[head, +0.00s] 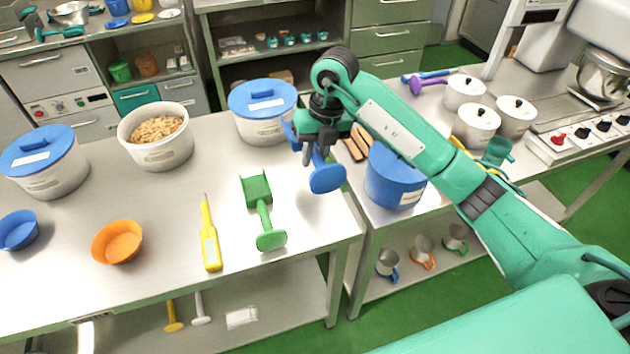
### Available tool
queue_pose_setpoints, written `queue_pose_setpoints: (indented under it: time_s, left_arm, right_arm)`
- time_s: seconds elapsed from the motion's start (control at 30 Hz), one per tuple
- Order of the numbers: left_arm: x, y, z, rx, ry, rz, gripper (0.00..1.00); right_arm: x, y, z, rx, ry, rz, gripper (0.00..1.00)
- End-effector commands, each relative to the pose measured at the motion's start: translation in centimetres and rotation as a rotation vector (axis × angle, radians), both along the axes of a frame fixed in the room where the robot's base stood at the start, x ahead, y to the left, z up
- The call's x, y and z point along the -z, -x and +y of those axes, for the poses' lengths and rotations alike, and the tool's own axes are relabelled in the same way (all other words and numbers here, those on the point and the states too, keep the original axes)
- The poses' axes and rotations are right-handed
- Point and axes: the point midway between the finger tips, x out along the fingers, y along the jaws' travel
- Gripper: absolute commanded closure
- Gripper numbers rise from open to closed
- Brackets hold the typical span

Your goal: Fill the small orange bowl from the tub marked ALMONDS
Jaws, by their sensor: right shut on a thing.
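An open white tub (140,152) holds tan, almond-like pieces (157,129); its label is too small to read. A small orange bowl (118,242) stands near the front edge of the table and looks empty. My right gripper (312,150) is shut on a blue scoop (326,180), to the right of the open tub and above the table. The scoop's round handle end hangs down, and its other end is partly hidden behind the gripper. My left gripper is not in view.
White tubs with blue lids stand left (45,165) and right (263,105) of the open tub. A blue bowl (18,231), a yellow tool (210,240) and a green scoop (264,215) lie near the front. A blue container (392,182) stands under my right arm.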

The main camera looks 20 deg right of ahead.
Motion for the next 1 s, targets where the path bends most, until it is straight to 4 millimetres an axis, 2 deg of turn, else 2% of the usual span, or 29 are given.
queue_pose_setpoints:
  time_s: [0.1, 0.27, 0.7, 0.83, 1.0]
  left_arm:
    - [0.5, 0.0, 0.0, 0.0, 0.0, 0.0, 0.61]
    - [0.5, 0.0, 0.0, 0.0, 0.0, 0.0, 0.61]
    - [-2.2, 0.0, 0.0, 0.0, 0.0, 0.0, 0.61]
    - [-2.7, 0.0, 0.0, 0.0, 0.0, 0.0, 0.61]
    - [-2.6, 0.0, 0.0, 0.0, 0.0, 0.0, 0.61]
  right_arm:
    - [-2.0, -0.1, 0.0, 0.0, 0.0, -0.003, 1.0]
    - [-3.6, 0.0, 0.0, 0.0, -0.001, -0.001, 1.0]
    - [-8.1, 0.0, 0.0, 0.001, 0.0, -0.001, 1.0]
    - [-9.0, 0.0, 0.0, 0.0, 0.0, 0.0, 1.0]
    - [-9.0, 0.0, 0.0, 0.0, 0.0, 0.001, 1.0]
